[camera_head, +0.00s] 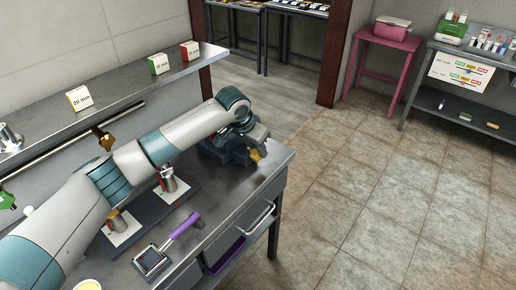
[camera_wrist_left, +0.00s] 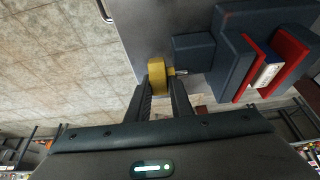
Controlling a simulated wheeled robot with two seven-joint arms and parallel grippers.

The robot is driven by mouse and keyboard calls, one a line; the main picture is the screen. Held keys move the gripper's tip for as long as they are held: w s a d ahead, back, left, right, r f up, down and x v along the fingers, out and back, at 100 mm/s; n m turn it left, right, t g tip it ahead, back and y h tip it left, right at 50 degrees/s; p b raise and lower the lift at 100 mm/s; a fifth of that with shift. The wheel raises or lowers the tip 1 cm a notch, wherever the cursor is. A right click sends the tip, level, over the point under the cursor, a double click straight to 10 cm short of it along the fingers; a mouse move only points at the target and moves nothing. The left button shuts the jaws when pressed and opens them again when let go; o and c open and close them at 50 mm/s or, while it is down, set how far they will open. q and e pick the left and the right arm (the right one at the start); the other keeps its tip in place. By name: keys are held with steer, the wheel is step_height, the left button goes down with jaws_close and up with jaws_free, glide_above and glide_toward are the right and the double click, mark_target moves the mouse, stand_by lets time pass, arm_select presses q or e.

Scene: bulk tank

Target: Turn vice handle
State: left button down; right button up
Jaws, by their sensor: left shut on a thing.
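The vice (camera_head: 217,150) is a dark blue-grey block at the far right end of the metal workbench, partly hidden behind my left arm. In the left wrist view the vice (camera_wrist_left: 238,56) shows red jaw faces with a pale block between them. The vice handle (camera_wrist_left: 157,72) is a yellow bar on a short metal shaft. It also shows in the head view (camera_head: 257,154). My left gripper (camera_wrist_left: 162,92) is shut on the yellow handle, with one finger on each side of it. My right gripper is not in view.
The workbench (camera_head: 225,215) also holds a purple-handled tool (camera_head: 170,243) and metal cylinders on a dark board. A shelf (camera_head: 120,92) with small labelled boxes runs behind my left arm. The tiled floor (camera_head: 370,200) right of the bench is clear.

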arm_select(q)
steer(key=shift+s+a+t, duration=0.1)
steer(key=shift+t, duration=0.2)
steer(key=shift+t+h, duration=0.3)
steer(key=shift+h, duration=0.1)
steer(key=shift+s+a+f+t+h, duration=0.15)
steer(key=shift+t+h, duration=0.25)
steer(key=shift+t, duration=0.2)
steer(key=shift+s+t+h, duration=0.1)
steer(key=shift+t+h, duration=0.4)
steer(key=shift+t, duration=0.1)
steer(key=shift+a+t+h+b, duration=0.1)
steer(key=shift+t+h+b, duration=0.5)
steer(key=shift+t+b, duration=0.25)
steer(key=c, duration=1.6)
jaws_free()
steer(key=shift+s, duration=0.1)
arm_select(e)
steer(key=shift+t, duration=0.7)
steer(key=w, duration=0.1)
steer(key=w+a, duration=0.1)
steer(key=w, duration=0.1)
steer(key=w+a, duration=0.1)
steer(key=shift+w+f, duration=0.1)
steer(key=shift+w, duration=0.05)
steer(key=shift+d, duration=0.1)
